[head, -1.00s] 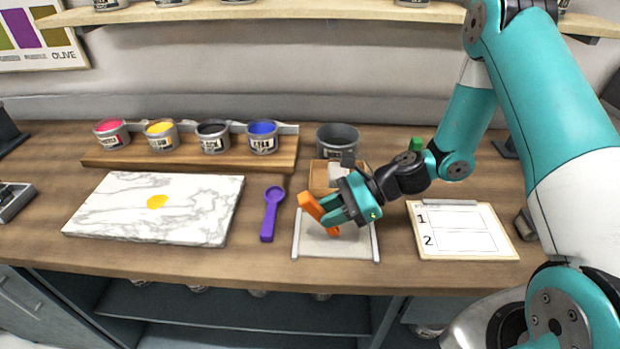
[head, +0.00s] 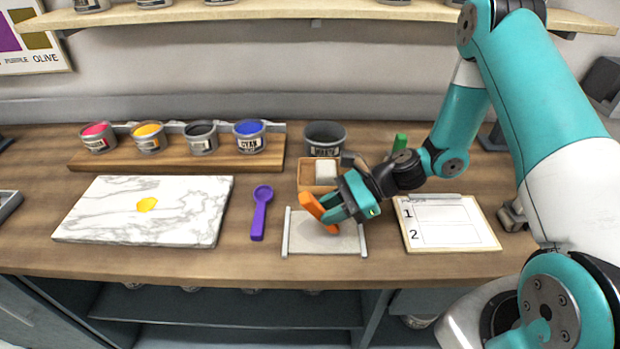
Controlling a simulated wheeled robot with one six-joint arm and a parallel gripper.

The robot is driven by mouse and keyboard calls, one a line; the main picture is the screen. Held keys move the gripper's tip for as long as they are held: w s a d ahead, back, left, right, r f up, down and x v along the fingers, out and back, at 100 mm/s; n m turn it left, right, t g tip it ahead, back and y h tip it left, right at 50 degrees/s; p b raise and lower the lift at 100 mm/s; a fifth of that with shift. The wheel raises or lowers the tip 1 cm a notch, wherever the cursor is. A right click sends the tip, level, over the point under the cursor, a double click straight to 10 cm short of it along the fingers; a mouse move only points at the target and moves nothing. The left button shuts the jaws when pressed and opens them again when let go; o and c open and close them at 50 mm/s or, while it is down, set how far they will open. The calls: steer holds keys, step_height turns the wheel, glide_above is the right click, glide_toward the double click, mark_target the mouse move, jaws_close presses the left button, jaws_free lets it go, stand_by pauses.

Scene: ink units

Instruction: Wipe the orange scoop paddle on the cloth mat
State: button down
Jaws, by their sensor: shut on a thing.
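The orange scoop (head: 310,206) is held tilted in my gripper (head: 332,208), which is shut on it. One end of the scoop points up and left. Its lower end is down over the back half of the pale grey cloth mat (head: 322,245), partly hidden by my fingers. I cannot tell whether the scoop touches the mat. The mat lies at the front of the counter between two light side rails.
A purple scoop (head: 261,213) lies left of the mat. A marble slab (head: 100,212) with a yellow blob (head: 147,204) is further left. A wooden box (head: 309,173) and dark pot (head: 324,138) stand behind. A clipboard (head: 450,222) lies right. Paint cans line the back rack (head: 180,160).

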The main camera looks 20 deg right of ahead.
steer(key=shift+s+d, duration=0.25)
steer(key=shift+d, duration=0.45)
steer(key=shift+s+d+r+p, duration=0.1)
steer(key=shift+d+r+p, duration=0.15)
steer(key=shift+p, duration=0.2)
step_height(320, 180, up, 2)
steer(key=shift+a+r+p, duration=0.1)
steer(key=shift+a+p, duration=0.05)
steer(key=shift+p, duration=0.5)
step_height(320, 180, up, 5)
steer(key=p, duration=0.5)
steer(key=shift+r, duration=0.2)
